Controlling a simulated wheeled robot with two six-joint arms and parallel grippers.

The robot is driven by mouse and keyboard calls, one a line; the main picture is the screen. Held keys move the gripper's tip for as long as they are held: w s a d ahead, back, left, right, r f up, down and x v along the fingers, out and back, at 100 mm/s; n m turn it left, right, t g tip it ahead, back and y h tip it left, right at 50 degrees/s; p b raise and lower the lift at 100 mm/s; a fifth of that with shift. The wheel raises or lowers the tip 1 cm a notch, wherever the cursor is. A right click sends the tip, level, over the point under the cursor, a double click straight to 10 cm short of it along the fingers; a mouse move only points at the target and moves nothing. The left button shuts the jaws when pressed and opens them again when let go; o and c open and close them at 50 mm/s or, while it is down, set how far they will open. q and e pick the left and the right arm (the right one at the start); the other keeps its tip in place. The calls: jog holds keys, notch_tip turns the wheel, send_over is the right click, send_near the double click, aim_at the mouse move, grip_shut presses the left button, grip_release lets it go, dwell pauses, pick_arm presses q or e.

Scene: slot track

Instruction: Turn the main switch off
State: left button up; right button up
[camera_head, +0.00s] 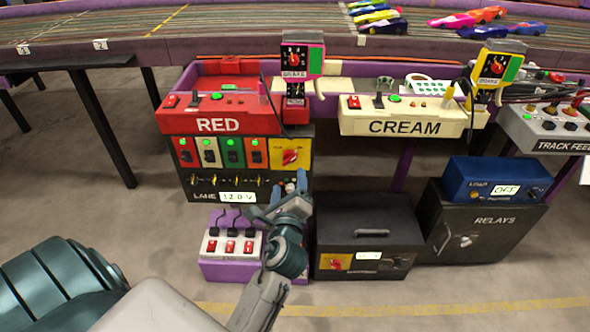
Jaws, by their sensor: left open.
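My left gripper (292,188) is open. Its fingertips point up in front of the lower right part of the black lane supply box (212,186), which has a "12.0 V" display. A red rotary knob (290,157) on a yellow plate sits on that box just above the fingertips. Another red rotary knob on a yellow plate (335,262) is on the low black box (368,222) to the right. No readable label tells me which of these is the main switch. I cannot tell whether the gripper touches anything. My right gripper is out of view.
The RED station (217,124) and CREAM station (404,127) hang above. A purple power strip (228,271) with red rockers stands left of the gripper. A blue box (496,180) sits on the RELAYS cabinet (474,229) at right. The floor in front is clear.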

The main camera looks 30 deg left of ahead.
aim_at(290, 161)
pick_arm(q)
jog(key=b+x, duration=0.1)
jog(key=x, duration=0.6)
jog(key=shift+w+a, duration=0.1)
jog(key=shift+w, duration=0.1)
jog(key=c, duration=1)
